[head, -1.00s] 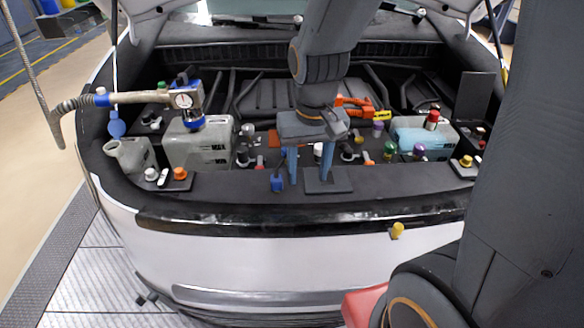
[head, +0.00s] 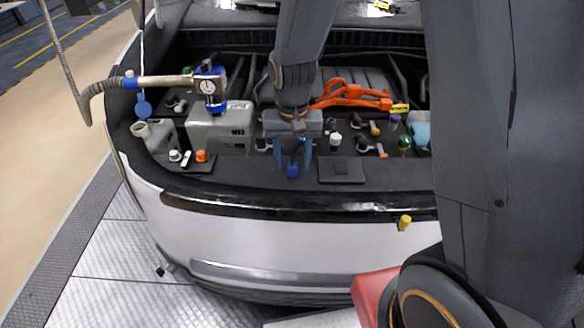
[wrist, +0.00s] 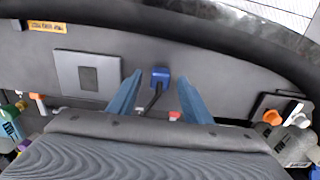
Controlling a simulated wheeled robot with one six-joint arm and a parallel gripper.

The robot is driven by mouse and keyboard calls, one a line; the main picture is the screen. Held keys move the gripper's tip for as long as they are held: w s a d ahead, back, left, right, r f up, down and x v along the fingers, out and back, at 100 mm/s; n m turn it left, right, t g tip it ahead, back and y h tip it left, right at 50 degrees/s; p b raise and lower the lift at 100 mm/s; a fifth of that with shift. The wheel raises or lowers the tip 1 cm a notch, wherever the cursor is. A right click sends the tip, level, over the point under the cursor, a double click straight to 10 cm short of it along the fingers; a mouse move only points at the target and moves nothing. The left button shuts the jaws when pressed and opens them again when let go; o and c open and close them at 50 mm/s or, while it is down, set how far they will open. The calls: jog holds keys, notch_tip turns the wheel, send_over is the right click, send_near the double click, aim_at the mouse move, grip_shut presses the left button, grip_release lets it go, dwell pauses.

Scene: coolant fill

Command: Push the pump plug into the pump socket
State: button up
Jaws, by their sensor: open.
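The blue plug (head: 292,170) with a dark cable sits on the dark front ledge of the engine bay. It also shows in the wrist view (wrist: 160,76), its cable running down between my fingers. My gripper (head: 288,163) is open, its two blue fingers pointing down on either side of the plug. In the wrist view my gripper (wrist: 158,82) shows gaps between the plug and both fingers. I cannot tell how high the fingertips are above the ledge. I cannot tell for certain which fitting is the pump socket.
A square dark plate (head: 342,170) lies right of the plug. A grey tank (head: 222,130) with a gauge nozzle (head: 208,88) stands left. Orange cables (head: 350,95) lie behind. Several coloured caps stand around. The ledge beside the plug is fairly clear.

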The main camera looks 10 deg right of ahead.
jog(key=shift+f, duration=0.35)
jog(key=c, duration=1.1)
jog(key=shift+c, duration=0.2)
